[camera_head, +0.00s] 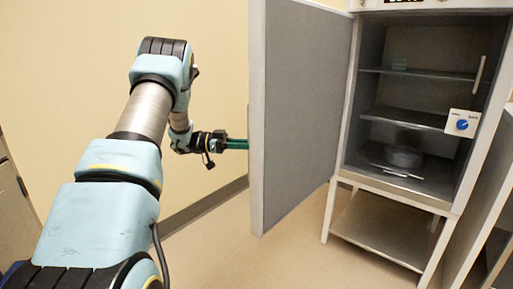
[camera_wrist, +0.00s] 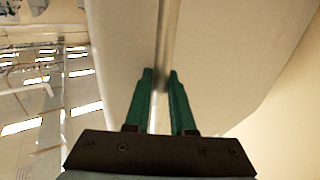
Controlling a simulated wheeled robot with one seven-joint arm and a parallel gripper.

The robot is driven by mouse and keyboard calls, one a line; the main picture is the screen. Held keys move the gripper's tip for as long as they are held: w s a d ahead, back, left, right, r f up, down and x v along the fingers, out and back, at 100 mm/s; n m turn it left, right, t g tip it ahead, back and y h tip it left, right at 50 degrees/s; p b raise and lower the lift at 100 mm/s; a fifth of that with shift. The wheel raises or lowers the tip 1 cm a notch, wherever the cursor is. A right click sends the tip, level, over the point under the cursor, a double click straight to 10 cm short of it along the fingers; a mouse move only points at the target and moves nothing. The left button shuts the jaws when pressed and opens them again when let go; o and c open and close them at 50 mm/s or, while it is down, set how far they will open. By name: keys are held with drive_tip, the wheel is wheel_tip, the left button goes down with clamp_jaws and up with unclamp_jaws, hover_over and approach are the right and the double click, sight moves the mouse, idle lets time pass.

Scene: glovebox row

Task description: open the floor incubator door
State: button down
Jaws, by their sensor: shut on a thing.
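The floor incubator (camera_head: 345,150) stands at the right of the head view on a legged stand. Its door (camera_head: 306,120) is swung wide open to the left, and the shelved inside shows. My gripper (camera_head: 244,144) reaches behind the door's left edge, and its tips are hidden there in the head view. In the wrist view, the green fingers of my gripper (camera_wrist: 162,75) are shut on the door's metal bar handle (camera_wrist: 168,45). The pale outer face of the door (camera_wrist: 225,50) fills the area behind the handle.
Inside are shelves (camera_head: 405,115) with a small greenish item (camera_head: 399,64) and a round dish-like thing (camera_head: 403,156) at the bottom. Another cabinet-like panel (camera_head: 485,215) stands lower right. The floor (camera_head: 265,262) before the door is clear.

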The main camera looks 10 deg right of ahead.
drive_tip(key=shift+w+d+r, duration=0.1)
drive_tip(key=shift+d, duration=0.1)
drive_tip(key=c, duration=0.8)
unclamp_jaws()
drive_tip(key=shift+o, duration=0.2)
drive_tip(key=shift+a, duration=0.1)
drive_tip(key=v, duration=1)
drive_tip(key=shift+a, duration=0.4)
drive_tip(key=shift+w, duration=0.1)
